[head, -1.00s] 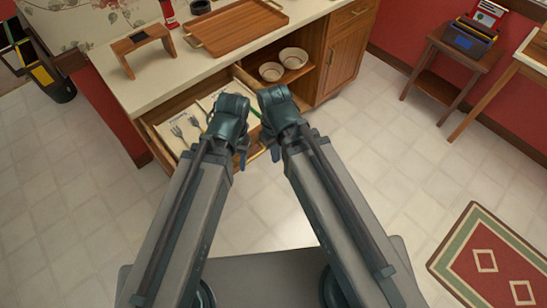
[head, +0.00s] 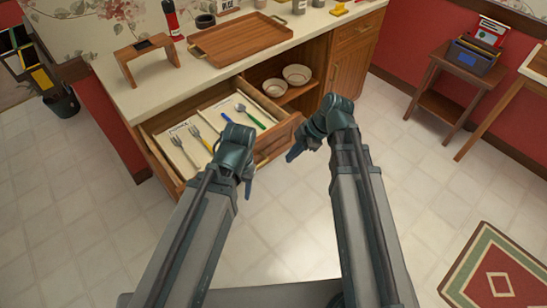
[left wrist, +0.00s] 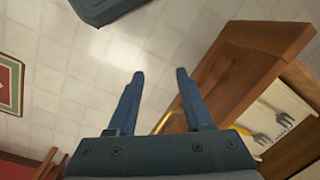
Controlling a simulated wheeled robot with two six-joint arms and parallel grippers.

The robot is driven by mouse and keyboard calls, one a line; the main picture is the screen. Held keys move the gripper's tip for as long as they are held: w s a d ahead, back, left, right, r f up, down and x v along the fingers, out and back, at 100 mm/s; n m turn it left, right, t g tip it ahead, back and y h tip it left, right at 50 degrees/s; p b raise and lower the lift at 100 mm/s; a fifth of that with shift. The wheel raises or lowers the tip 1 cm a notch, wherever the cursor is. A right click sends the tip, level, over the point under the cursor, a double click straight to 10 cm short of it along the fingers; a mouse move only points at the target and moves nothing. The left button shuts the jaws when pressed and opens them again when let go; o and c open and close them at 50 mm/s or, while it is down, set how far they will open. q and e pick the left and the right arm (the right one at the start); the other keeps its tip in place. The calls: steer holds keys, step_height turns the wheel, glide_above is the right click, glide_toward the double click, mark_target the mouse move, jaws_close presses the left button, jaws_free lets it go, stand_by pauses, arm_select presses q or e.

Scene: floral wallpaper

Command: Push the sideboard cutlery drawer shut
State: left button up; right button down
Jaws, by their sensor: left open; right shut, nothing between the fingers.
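The sideboard cutlery drawer (head: 279,142) stands open below the counter in the head view. Forks (head: 198,142) and green- and blue-handled cutlery (head: 250,116) lie in its light-lined compartments. My left gripper (head: 247,184) is at the drawer's front edge, its fingers partly hidden by my wrist. In the left wrist view, my left gripper (left wrist: 158,74) is open and empty, with the wooden drawer front (left wrist: 228,78) beside its right finger. I cannot tell whether they touch. My right gripper (head: 297,151) is shut and empty near the drawer front's right end.
Two bowls (head: 297,75) sit in an open compartment right of the drawer. The counter holds a wooden tray (head: 240,38), a small wooden stand (head: 144,60) and a red bottle (head: 171,20). A side table (head: 448,82) stands at right. The tiled floor before the sideboard is clear.

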mark_target(218, 103)
steer(key=shift+w+a+f+n+t+y+b, duration=0.3)
steer(key=shift+w+a+f+n+b, duration=0.55)
steer(key=shift+w+f+b, duration=0.65)
steer(key=shift+w+a+f+n+t+y+b, duration=0.15)
steer(key=shift+w+a+f+n+y+b, duration=0.15)
steer(key=shift+w+a+f+n+b, duration=0.85)
steer(key=shift+w+a+f+n+t+y+b, duration=0.3)
steer(key=shift+w+a+f+n+b, duration=0.15)
steer(key=shift+w+f+b, duration=1.4)
steer(key=shift+s+a+r+b, duration=0.1)
steer(key=shift+s+r+b, duration=0.2)
steer(key=shift+s, duration=0.05)
steer(key=w+a, duration=0.4)
steer(key=w, duration=0.2)
steer(key=w+a, duration=0.5)
steer(key=w, duration=0.1)
steer(key=w+a, duration=0.4)
steer(key=w, duration=0.3)
steer(key=shift+a, duration=0.3)
steer(key=w+a, duration=0.3)
steer(key=w, duration=0.2)
steer(key=w+a, duration=0.2)
steer(key=shift+w+a, duration=0.25)
steer(key=shift+a, duration=0.05)
steer(key=shift+w+a, duration=0.5)
steer(key=shift+w, duration=0.25)
steer(key=shift+a+r, duration=0.1)
